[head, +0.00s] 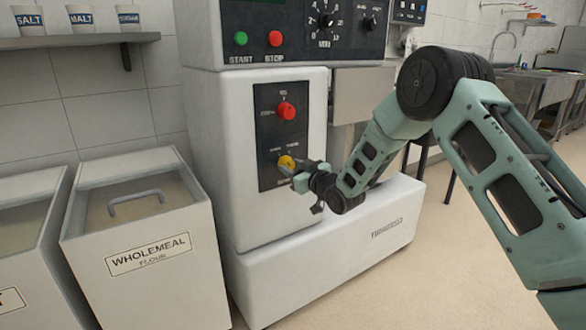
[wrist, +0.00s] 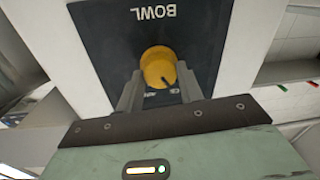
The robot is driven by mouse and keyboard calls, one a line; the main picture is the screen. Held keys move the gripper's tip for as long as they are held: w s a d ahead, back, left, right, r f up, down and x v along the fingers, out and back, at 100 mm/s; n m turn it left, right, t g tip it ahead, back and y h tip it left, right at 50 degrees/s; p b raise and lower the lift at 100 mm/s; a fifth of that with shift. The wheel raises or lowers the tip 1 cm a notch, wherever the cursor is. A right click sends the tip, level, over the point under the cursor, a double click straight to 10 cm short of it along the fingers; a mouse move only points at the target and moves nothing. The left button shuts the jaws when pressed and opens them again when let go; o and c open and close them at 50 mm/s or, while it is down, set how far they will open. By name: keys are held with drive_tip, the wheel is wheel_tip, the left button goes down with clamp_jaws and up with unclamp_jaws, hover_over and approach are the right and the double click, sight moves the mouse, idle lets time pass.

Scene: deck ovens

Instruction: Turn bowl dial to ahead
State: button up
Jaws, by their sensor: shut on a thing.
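The bowl dial is a yellow round knob (head: 287,162) low on a dark panel (head: 280,110) on the white machine. In the wrist view the yellow dial (wrist: 158,67) sits below the upside-down word BOWL, with a dark pointer mark on its face. My gripper (head: 296,168) is at the dial in the head view. In the wrist view its two grey fingers (wrist: 160,86) stand on either side of the dial, shut on it. The fingers partly hide the lettering around the dial, so I cannot read which position it points at.
A red knob (head: 286,111) sits above the dial on the same panel. Higher up are a green START button (head: 241,38), a red STOP button (head: 275,38) and a black dial (head: 326,20). A wholemeal flour bin (head: 150,256) stands to the left. Open floor lies to the right.

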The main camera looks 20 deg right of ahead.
drive_tip(key=shift+m, duration=0.3)
drive_tip(key=m, duration=0.4)
drive_tip(key=shift+d+f+m, duration=0.1)
drive_tip(key=shift+m, duration=0.3)
drive_tip(key=m+t+p, duration=0.1)
drive_tip(key=m, duration=0.5)
drive_tip(key=shift+f, duration=0.1)
drive_tip(key=shift+m, duration=0.5)
drive_tip(key=o, duration=1)
drive_tip(key=p+v, duration=0.2)
drive_tip(key=v, duration=1.5)
drive_tip(key=shift+s, duration=0.3)
